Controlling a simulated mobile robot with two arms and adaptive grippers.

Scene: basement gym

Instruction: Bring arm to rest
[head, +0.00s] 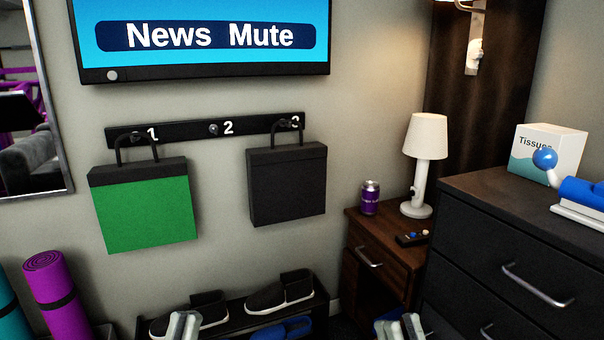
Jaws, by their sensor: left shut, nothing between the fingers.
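My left gripper (184,326) shows at the bottom edge of the head view, in front of the shoe rack. Its fingers are close together, shut with nothing between them. My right gripper (410,326) shows only as fingertips at the bottom edge, below the nightstand. Whether it is open or shut is unclear. Most of both arms is out of view.
A shoe rack (236,316) with dark shoes (280,293) stands below the wall. A green bag (146,212) and a black bag (288,186) hang from hooks. A nightstand (393,246) holds a lamp (424,150), can (369,198) and remote (412,239). A dresser (520,250) is at right.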

